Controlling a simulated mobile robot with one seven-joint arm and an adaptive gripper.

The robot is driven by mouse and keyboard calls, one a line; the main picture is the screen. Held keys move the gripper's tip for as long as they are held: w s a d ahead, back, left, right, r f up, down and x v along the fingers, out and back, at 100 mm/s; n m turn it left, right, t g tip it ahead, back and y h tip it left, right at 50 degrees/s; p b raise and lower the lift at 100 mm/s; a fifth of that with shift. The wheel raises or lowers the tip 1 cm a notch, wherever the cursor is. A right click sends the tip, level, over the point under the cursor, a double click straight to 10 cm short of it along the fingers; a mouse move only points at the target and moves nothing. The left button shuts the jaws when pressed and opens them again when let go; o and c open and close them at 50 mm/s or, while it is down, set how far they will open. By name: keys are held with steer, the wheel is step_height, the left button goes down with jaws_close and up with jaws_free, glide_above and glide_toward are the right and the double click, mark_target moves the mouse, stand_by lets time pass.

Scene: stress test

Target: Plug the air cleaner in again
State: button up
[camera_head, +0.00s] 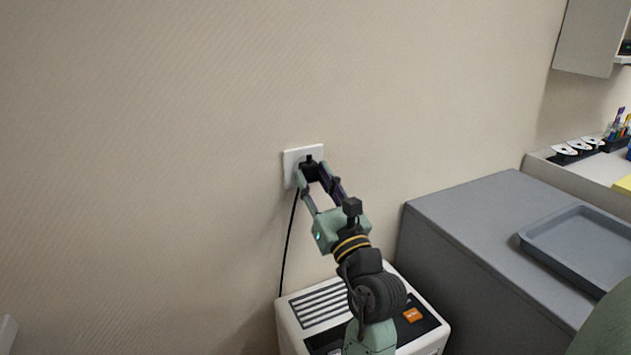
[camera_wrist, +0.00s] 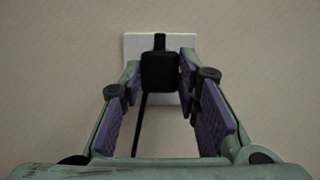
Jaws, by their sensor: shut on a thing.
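My gripper (camera_head: 317,173) is shut on the black plug (camera_head: 309,170) in front of the white wall socket (camera_head: 291,155). In the wrist view the black plug (camera_wrist: 159,72) sits between the fingertips (camera_wrist: 160,75), with the white socket plate (camera_wrist: 133,44) right behind it. The plug appears to be at the socket face; its prongs are hidden, so I cannot tell how deep it sits. A black cord (camera_head: 288,243) hangs from the plug down to the white air cleaner (camera_head: 290,325), which stands by the wall below. My arm covers part of its top.
A grey cabinet (camera_head: 470,225) stands right of the air cleaner, with a grey tray (camera_head: 575,245) on top. A white counter (camera_head: 575,172) with pens and small items lies at the far right, under a wall cupboard (camera_head: 585,38). The wall left of the socket is bare.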

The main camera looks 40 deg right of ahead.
steer(key=shift+w, duration=0.4)
steer(key=o, duration=1.2)
steer(key=shift+d, duration=0.1)
steer(key=shift+c, duration=0.2)
steer(key=v, duration=1.2)
